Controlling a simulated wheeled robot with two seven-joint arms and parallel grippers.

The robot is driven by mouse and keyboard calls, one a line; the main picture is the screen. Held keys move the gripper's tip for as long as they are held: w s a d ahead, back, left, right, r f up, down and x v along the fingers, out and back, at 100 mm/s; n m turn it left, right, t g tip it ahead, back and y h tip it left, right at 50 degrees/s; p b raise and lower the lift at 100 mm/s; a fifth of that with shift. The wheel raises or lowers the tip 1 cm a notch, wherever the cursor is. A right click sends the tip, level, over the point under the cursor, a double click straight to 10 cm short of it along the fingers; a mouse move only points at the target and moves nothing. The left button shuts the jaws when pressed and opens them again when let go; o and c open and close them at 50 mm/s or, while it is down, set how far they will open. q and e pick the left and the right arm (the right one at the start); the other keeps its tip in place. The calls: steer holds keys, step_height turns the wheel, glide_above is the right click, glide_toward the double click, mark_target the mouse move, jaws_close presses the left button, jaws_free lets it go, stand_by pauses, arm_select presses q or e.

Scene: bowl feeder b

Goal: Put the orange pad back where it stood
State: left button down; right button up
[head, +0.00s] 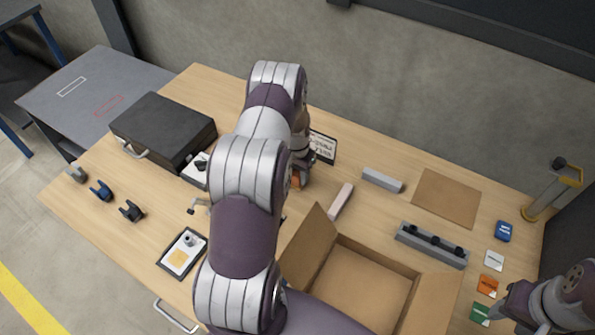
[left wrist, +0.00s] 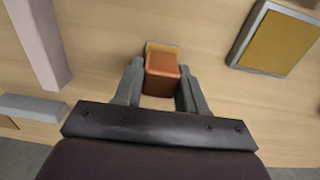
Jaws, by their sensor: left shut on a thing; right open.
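An orange block (left wrist: 162,70), which I take to be the pad, sits between the fingers of my left gripper (left wrist: 160,88) in the left wrist view. The gripper is shut on it. A yellowish face or patch shows just past the block; I cannot tell if it is part of it, nor if the block touches the table. In the head view my left arm hides most of this, and only a bit of orange (head: 296,181) shows. A flat orange labelled piece (head: 488,286) lies at the right. My right gripper (head: 500,310) is open near the lower right.
An open cardboard box (head: 318,246) stands at front centre. A pink bar (head: 341,201), a grey bar (head: 382,180) and a dark slotted rail (head: 432,244) lie around it. A black case (head: 163,127) is at left. A yellow plate (left wrist: 277,42) shows in the left wrist view.

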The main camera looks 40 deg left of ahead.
arm_select(q)
steer(key=shift+f, duration=0.2)
steer(key=c, duration=0.6)
jaws_free()
steer(key=shift+c, duration=0.2)
